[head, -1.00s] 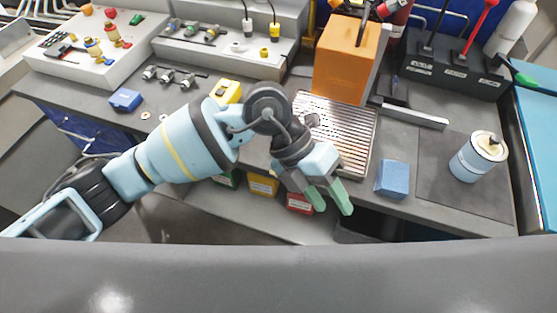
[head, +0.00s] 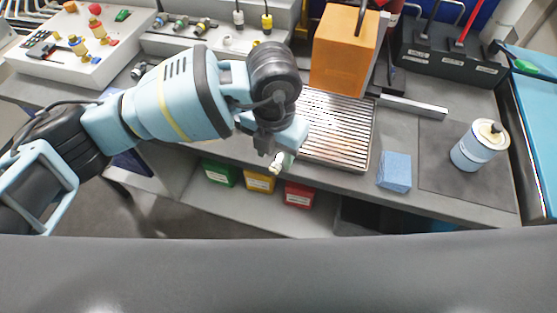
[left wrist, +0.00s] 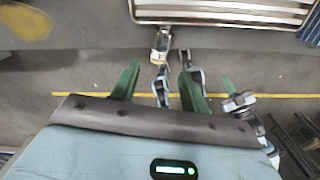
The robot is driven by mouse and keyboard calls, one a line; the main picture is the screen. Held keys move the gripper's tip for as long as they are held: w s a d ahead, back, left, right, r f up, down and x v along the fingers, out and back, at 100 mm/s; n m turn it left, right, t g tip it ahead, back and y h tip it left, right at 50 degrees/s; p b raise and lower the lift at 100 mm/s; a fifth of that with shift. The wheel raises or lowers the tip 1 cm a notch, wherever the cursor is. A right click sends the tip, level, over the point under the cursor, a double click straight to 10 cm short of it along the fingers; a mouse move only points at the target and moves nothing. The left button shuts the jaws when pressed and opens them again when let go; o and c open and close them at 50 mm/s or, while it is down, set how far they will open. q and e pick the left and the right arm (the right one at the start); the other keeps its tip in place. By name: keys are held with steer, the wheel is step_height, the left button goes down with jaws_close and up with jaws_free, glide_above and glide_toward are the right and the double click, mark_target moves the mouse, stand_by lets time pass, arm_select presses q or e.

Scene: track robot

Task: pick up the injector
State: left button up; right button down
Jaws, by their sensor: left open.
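A small pale part with a metallic end, which looks like the injector (left wrist: 160,44), shows in the left wrist view near the front edge of the bench. It also shows in the head view (head: 275,164), just below my left gripper (head: 283,152). In the left wrist view my left gripper (left wrist: 160,68) has its two green fingers spread, one on each side below the part, with nothing visible clamped between them. In the head view the arm and wrist hide most of the fingers. I cannot tell whether the part touches a finger. My right gripper is in neither view.
A slatted metal tray (head: 336,151) lies behind the gripper, before an orange box (head: 343,52). A blue block (head: 395,172) and a white-and-blue can (head: 471,152) stand to the right. Green, yellow and red bins (head: 298,194) sit below the bench.

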mark_target(274, 168)
arm_select(q)
steer(key=shift+a+f, duration=0.15)
steer(key=shift+f, duration=2.4)
jaws_close()
steer(key=shift+r, duration=0.1)
steer(key=shift+r, duration=0.8)
steer(key=shift+s+r, duration=0.25)
steer(key=shift+r, duration=0.7)
steer(key=s+d+r, duration=0.1)
steer(key=s+d, duration=0.2)
steer(key=s, duration=1.2)
steer(key=shift+d+r, duration=0.15)
steer(key=shift+d, duration=0.25)
